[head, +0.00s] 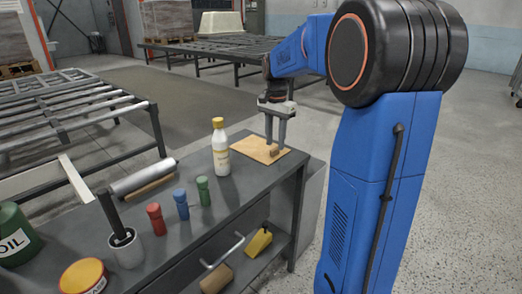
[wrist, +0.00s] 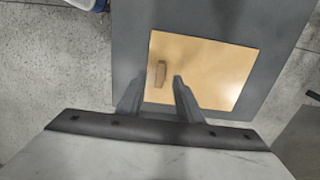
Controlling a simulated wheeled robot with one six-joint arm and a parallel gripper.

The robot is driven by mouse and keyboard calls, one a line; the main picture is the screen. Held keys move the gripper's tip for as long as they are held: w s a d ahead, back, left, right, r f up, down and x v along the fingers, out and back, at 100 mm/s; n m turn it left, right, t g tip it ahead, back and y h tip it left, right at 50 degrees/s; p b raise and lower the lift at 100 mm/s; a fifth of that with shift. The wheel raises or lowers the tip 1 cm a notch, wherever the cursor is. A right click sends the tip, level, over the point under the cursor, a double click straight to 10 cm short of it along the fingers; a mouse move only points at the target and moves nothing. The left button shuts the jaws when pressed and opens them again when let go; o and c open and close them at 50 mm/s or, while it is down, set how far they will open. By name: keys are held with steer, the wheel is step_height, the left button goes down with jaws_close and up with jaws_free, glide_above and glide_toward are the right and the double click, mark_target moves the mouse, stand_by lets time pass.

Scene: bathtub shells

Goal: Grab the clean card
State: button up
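A flat tan board (head: 256,148) lies at the far right end of the grey workbench; it also shows in the wrist view (wrist: 222,62). A small brown block-like piece (wrist: 161,72) lies on it, near its left side in the wrist view. It also shows in the head view (head: 273,152), by my fingertips. I cannot tell whether either one is the clean card. My gripper (head: 276,144) points down over the board. In the wrist view my gripper (wrist: 160,82) has its fingers apart with nothing held, and the brown piece lies just beyond and between the tips.
A white bottle with a yellow cap (head: 221,150) stands left of the board.

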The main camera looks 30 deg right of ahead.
steer(key=shift+f, duration=1.25)
jaws_close()
